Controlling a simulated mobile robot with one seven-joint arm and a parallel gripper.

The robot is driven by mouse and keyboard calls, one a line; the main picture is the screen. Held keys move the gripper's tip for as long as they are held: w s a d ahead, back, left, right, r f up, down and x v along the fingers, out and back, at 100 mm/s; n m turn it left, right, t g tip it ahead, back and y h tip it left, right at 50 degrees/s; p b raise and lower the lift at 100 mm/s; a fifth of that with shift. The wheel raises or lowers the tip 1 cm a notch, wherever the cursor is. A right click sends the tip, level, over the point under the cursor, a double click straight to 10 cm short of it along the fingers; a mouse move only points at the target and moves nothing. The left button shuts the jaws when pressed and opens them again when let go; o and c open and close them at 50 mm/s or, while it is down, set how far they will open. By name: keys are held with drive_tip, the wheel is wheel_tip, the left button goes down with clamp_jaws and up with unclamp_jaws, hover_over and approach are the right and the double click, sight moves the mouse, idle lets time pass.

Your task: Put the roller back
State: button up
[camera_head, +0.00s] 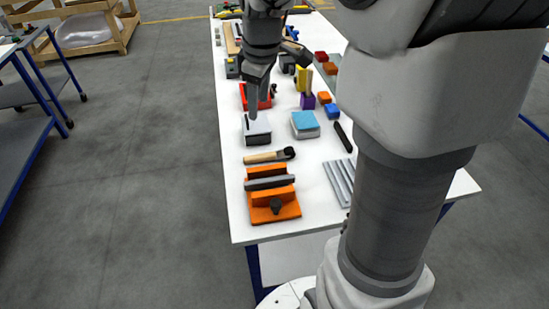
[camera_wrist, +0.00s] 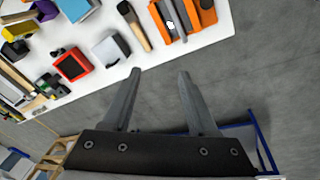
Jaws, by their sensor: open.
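The roller (camera_head: 270,156), with a pale wooden handle and a black head, lies on the white table between a white-topped block and an orange fixture. It also shows in the wrist view as a wooden handle (camera_wrist: 134,27) with its dark end towards the top edge. My gripper (camera_head: 259,108) is open and empty above the table, farther back than the roller. In the wrist view the two fingers (camera_wrist: 160,72) are spread apart, with grey floor between them and the roller beyond the tips.
The orange fixture (camera_head: 272,207) stands at the table's front left, with a grey bar across it. The white-topped block (camera_head: 257,131), a blue-topped block (camera_head: 305,124) and a red box (camera_wrist: 72,64) are nearby. My arm covers the table's right side.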

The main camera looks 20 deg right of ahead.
drive_tip(key=s+a+r+m+t, duration=0.1)
drive_tip(key=s+m, duration=0.3)
drive_tip(key=s, duration=0.6)
drive_tip(key=s+a+r+m+t, duration=0.2)
drive_tip(key=s+a+m, duration=0.2)
drive_tip(key=s, duration=0.7)
drive_tip(key=shift+r+m, duration=0.25)
drive_tip(key=shift+m, duration=0.35)
